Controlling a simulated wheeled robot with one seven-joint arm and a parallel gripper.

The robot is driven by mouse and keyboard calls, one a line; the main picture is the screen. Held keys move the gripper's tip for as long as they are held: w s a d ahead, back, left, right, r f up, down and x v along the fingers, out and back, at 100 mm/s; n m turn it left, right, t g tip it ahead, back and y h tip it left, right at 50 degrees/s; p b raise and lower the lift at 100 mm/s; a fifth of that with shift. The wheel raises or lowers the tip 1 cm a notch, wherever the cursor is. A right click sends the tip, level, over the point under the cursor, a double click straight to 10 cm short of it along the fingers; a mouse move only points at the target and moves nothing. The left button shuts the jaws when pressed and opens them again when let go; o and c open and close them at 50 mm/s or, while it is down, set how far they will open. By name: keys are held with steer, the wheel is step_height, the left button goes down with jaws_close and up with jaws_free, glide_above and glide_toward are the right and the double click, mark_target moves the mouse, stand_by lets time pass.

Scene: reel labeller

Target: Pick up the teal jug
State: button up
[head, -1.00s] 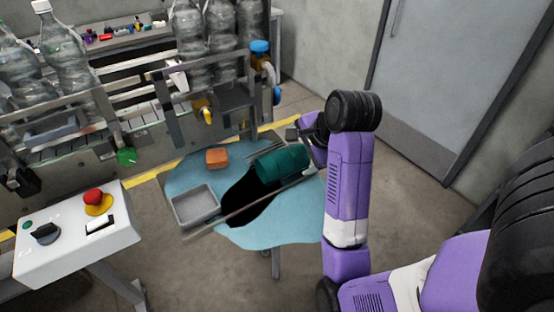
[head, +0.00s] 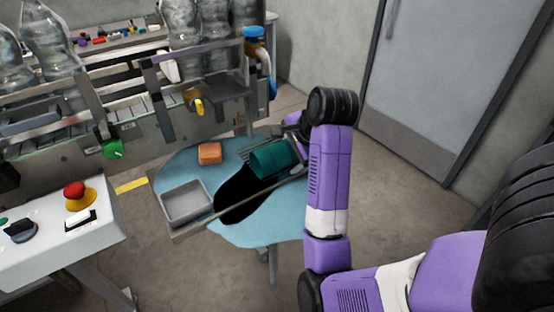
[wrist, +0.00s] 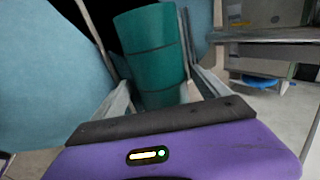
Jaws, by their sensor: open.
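The teal jug (head: 275,158) is at the back right of the round blue table (head: 262,229), partly hidden by my arm. In the head view it looks like a ribbed cylinder leaning or lying over. In the wrist view the jug (wrist: 150,40) fills the space between the fingers of my gripper (wrist: 160,84). The fingers are open, one on each side of it, and I cannot tell whether either touches it. In the head view my gripper (head: 286,146) is at the jug's right end, mostly behind my forearm.
A grey tray (head: 171,189) and an orange block (head: 210,153) are on the table left of the jug. A black patch lies in front of the jug. The bottling machine (head: 190,122) stands close behind. A control panel (head: 50,255) is at left; open floor lies right.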

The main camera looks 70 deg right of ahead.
steer(key=shift+w+d+f, duration=0.1)
steer(key=shift+w+f, duration=0.05)
steer(key=shift+f, duration=0.05)
steer(key=c, duration=1.4)
step_height(320, 180, up, 10)
steer(key=p, duration=0.8)
steer(key=shift+r, duration=0.1)
